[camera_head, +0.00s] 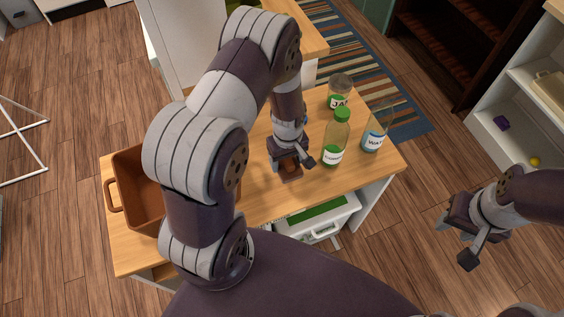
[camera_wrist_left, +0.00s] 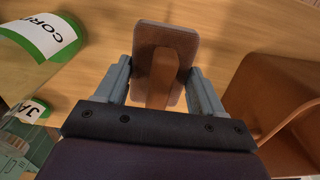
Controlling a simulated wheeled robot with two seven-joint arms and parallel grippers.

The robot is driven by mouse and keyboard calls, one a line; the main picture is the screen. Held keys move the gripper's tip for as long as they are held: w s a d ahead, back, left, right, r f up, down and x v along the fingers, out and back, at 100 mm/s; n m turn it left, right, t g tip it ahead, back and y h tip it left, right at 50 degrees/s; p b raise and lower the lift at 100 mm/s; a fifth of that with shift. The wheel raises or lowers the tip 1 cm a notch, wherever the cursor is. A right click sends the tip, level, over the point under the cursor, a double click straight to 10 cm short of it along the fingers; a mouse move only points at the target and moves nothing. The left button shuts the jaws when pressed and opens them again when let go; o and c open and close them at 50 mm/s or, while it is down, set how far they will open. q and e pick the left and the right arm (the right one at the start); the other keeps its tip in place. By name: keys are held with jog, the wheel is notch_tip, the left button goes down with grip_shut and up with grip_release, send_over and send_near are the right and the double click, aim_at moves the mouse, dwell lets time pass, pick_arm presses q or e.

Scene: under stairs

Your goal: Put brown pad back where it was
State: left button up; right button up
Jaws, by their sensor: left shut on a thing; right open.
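The brown pad (camera_wrist_left: 166,42) shows in the left wrist view as a flat brown plate with rounded corners and a raised brown grip (camera_wrist_left: 163,78). My left gripper (camera_wrist_left: 163,85) is shut on this grip, with one finger on each side. In the head view my left gripper (camera_head: 290,160) is over the wooden table (camera_head: 262,190), and a small part of the brown pad (camera_head: 291,171) shows under it. I cannot tell whether the pad touches the table. My right gripper (camera_head: 457,235) is open and empty, out to the right above the floor.
A brown bin (camera_head: 128,172) stands on the table's left part, partly behind my left arm. A green-capped bottle (camera_head: 336,140), a blue-labelled bottle (camera_head: 374,135) and a jar (camera_head: 339,92) stand right of my left gripper. An open drawer (camera_head: 325,225) juts out below the table front.

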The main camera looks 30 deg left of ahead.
aim_at(280, 164)
pick_arm(q)
jog(key=shift+w+a+f, duration=0.2)
jog(key=shift+a+f, duration=0.15)
jog(key=shift+a, duration=0.2)
jog(key=shift+w+a+f, duration=0.15)
jog(key=shift+a+f, duration=0.2)
jog(key=shift+a, duration=0.2)
notch_tip(280, 164, down, 4)
jog(key=shift+a+r, duration=0.15)
jog(key=shift+r, duration=0.05)
jog(key=shift+w+f, duration=0.1)
jog(key=shift+f, duration=0.25)
jog(key=shift+f, duration=0.15)
jog(key=o, duration=1.2)
jog(key=shift+c, duration=0.2)
